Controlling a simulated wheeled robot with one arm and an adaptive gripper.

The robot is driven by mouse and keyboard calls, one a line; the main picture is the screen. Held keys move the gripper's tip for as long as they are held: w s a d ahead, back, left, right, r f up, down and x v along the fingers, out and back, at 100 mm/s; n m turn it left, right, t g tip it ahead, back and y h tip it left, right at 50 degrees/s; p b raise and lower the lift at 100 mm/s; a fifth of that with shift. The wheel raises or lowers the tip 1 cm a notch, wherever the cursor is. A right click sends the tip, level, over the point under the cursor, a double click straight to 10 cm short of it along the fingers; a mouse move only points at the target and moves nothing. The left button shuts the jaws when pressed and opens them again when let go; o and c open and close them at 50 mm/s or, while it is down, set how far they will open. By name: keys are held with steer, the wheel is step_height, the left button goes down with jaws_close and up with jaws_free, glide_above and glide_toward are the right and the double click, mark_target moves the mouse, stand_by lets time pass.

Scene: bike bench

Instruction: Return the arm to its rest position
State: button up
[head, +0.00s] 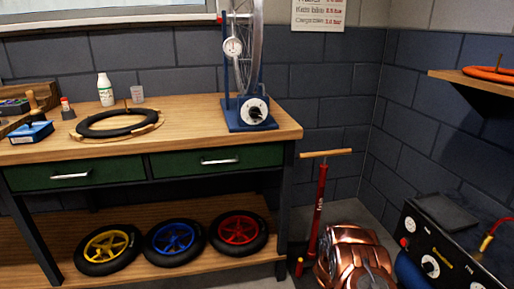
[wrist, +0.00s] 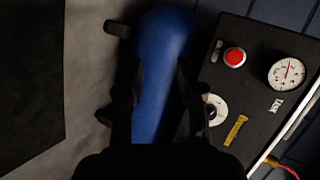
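My arm (head: 352,258), copper-coloured, shows at the lower right of the head view, low beside the compressor. My gripper (wrist: 158,85) is in the wrist view, with its two dark fingers apart. Nothing is seen held between them. The blue tank (wrist: 165,40) of the compressor lies beyond the fingers and fills the gap in the picture. The distance from the fingertips to the tank is hard to tell in the dark. The gripper cannot be made out in the head view.
The compressor's black panel (head: 439,254) is right of my arm; its gauge (wrist: 287,73) shows in the wrist view. A red floor pump (head: 318,205) stands just behind my arm. The workbench (head: 215,118) is left, with three wheels on its lower shelf (head: 190,268). A wall shelf (head: 480,82) juts out above right.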

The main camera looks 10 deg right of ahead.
steer(key=w+a+r+n+t+y+p, duration=0.1)
steer(key=w+a+r+n+y+p, duration=0.25)
steer(key=a+r, duration=0.5)
steer(key=w+a+r+n+t+y+p, duration=0.1)
steer(key=w+a+r+n+y+p, duration=0.25)
steer(key=r, duration=0.75)
steer(key=s+a+r+n+g+y+p, duration=0.1)
steer(key=s+a+r+n+y+p, duration=0.2)
steer(key=a+r, duration=0.65)
steer(key=s+a+r+n+y+p, duration=0.1)
steer(key=s+a+r+n+p, duration=0.3)
steer(key=a+r, duration=0.55)
steer(key=s+a+r+n+g+y+p, duration=0.15)
steer(key=s+a+r+n+p, duration=0.25)
steer(key=s+r, duration=0.5)
steer(key=s+a+r+n+g+y+p, duration=0.1)
steer(key=s+a+r+n+g+p, duration=0.1)
steer(key=s+a+r+n+p, duration=0.45)
steer(key=s+d+r+n+g+p, duration=0.1)
steer(key=s+r, duration=0.4)
steer(key=s, duration=0.4)
steer(key=s+d+r+n+g+h+p, duration=0.1)
steer(key=s+r+n+g+p, duration=0.1)
steer(key=s+r, duration=0.3)
steer(key=s+d+r+n+g+h+p, duration=0.1)
steer(key=s+r, duration=0.4)
steer(key=s, duration=0.8)
steer(key=shift+d+n+p, duration=0.25)
steer(key=shift+n+p, duration=0.3)
